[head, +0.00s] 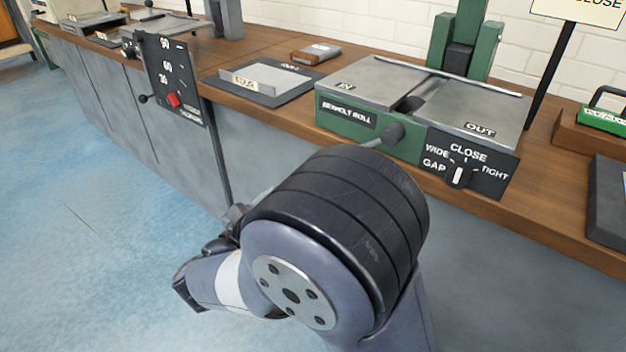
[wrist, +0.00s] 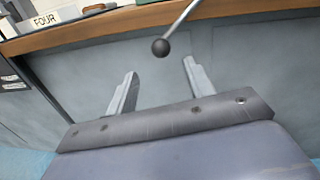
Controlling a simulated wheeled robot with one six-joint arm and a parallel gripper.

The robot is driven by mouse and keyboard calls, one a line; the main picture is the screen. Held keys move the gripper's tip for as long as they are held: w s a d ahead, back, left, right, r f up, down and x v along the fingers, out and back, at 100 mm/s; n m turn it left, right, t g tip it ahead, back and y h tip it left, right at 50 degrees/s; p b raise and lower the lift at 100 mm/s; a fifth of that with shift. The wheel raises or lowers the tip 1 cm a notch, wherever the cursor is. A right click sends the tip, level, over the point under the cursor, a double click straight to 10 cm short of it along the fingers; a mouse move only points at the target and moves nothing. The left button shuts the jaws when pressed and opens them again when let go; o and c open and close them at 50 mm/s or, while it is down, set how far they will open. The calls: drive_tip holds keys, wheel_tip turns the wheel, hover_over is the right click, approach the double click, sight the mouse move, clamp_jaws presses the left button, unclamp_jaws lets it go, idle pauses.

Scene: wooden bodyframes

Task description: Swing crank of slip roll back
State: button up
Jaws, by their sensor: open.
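The slip roll (head: 345,118) is a green machine with grey plates marked IN and OUT on the wooden bench. Its crank (head: 380,138) comes out of the front from a dark hub; the rest is hidden behind my arm in the head view. In the wrist view the crank's thin rod (wrist: 178,22) slopes down to a black ball knob (wrist: 160,47). My gripper (wrist: 160,68) is open and empty, its two fingers pointing toward the bench front. The knob appears between and slightly above the fingertips; contact is not visible. My arm hides most of the gripper in the head view.
A GAP dial plate (head: 470,165) is on the slip roll's front right. A black lever panel (head: 170,80) hangs at the bench front to the left. A grey tray (head: 262,85) marked FOUR lies on the bench (head: 250,110). The blue floor (head: 80,200) at left is clear.

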drive_tip(key=b+x, duration=0.2)
drive_tip(key=x, duration=0.8)
drive_tip(key=shift+w+d+r+b, duration=0.1)
drive_tip(key=shift+w+d+b, duration=0.1)
drive_tip(key=shift+b, duration=0.2)
drive_tip(key=shift+s, duration=0.1)
drive_tip(key=shift+c, duration=0.3)
clamp_jaws()
